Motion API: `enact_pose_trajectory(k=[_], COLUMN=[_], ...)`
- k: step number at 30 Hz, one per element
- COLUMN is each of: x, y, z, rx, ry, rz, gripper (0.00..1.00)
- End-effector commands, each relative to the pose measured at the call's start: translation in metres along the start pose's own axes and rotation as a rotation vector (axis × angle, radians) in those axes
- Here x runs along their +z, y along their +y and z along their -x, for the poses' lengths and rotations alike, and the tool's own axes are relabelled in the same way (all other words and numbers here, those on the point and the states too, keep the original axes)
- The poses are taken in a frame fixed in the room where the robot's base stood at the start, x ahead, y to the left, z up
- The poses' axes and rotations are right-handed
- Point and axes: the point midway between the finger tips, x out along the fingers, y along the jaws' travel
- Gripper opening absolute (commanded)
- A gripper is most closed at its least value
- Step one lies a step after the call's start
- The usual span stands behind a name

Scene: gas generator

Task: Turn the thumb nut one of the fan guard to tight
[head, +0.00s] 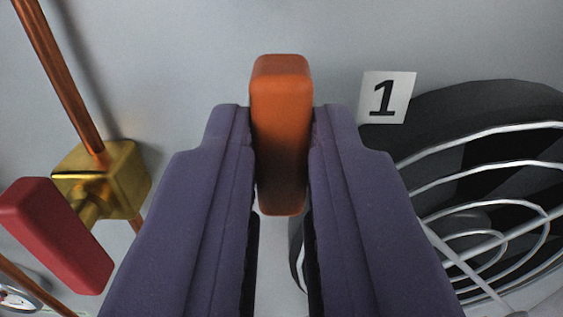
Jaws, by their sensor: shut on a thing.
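My gripper (281,140) is shut on an orange thumb nut (282,85), a rounded upright block between its two purple fingers. The nut's top sticks out past the fingertips and its lower part shows in the gap between them. The fan guard (500,165) is on the right, with curved silver wires over a dark round opening. A white label with a black 1 (387,97) is on the panel just right of the nut. The nut's mount behind it is hidden.
A brass valve body (115,180) with a red handle (55,235) and a copper pipe (62,80) stand to the left. Part of a round gauge (18,299) shows at the lower left. The grey panel (190,50) above is clear.

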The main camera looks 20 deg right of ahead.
Motion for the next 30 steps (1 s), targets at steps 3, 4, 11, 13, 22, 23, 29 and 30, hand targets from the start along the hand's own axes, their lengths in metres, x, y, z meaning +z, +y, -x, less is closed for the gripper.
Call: enact_pose_trajectory(k=[3, 4, 11, 13, 22, 23, 29, 30], x=[0.002, 0.002, 0.001, 0.001, -0.001, -0.001, 0.000, 0.001], y=[0.000, 0.000, 0.000, 0.000, -0.001, -0.001, -0.001, 0.000], z=[0.001, 0.001, 0.000, 0.000, 0.038, 0.044, 0.073, 0.075], rx=[0.000, 0.000, 0.000, 0.000, -0.001, -0.001, 0.000, 0.000], ry=[-0.006, -0.005, -0.003, -0.002, -0.006, -0.005, -0.004, -0.004], rz=[-0.001, 0.000, 0.000, 0.000, 0.001, 0.000, 0.001, 0.000], gripper=[0.24, 0.31, 0.43, 0.43, 0.43, 0.43, 0.43, 0.43])
